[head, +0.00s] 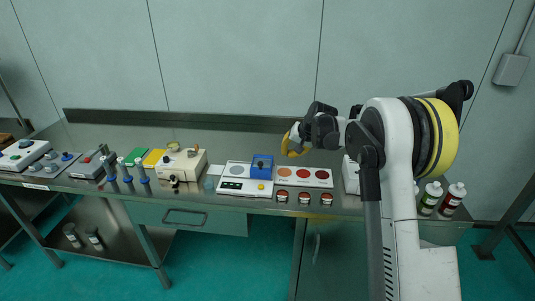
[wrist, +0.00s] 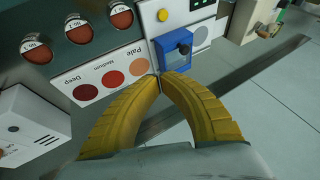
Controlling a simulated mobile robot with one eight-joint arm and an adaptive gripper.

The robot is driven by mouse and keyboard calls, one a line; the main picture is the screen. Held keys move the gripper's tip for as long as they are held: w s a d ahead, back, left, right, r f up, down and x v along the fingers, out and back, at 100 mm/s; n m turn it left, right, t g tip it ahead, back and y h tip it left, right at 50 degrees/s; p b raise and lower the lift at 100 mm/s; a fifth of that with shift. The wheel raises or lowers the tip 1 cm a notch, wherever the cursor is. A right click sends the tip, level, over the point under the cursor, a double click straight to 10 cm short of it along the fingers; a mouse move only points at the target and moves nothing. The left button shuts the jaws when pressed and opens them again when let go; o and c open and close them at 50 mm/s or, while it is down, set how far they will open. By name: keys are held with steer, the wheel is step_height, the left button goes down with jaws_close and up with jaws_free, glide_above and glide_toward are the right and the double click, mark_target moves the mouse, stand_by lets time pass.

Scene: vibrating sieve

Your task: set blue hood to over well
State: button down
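The blue hood (head: 262,165) is a small box with a dark window. It stands upright on the right part of a white instrument (head: 231,187) with a green display and yellow button. A round grey disc (head: 238,169) lies on the instrument just left of the hood, and I cannot tell whether it is the well. In the wrist view the hood (wrist: 175,48) is just beyond my fingertips, with the disc (wrist: 201,34) beside it. My gripper (wrist: 161,76) has yellow curved fingers whose tips meet, with nothing between them. In the head view my gripper (head: 290,145) is above and right of the hood.
A white card (head: 303,176) with three coloured circles lies right of the instrument. Several red-topped jars (head: 304,197) stand along the front edge. A beige device (head: 181,165) stands to the left. A white box (head: 351,175) stands near my arm.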

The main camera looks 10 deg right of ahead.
steer(key=shift+w+f, duration=0.15)
steer(key=shift+w, duration=0.1)
steer(key=b, duration=0.2)
glide_toward(265, 166)
step_height(265, 166, down, 4)
steer(key=d, duration=0.2)
steer(key=shift+w+a+f+b, duration=0.15)
steer(key=shift+w+a+b, duration=0.2)
steer(key=shift+w+a, duration=0.85)
steer(key=shift+a, duration=0.35)
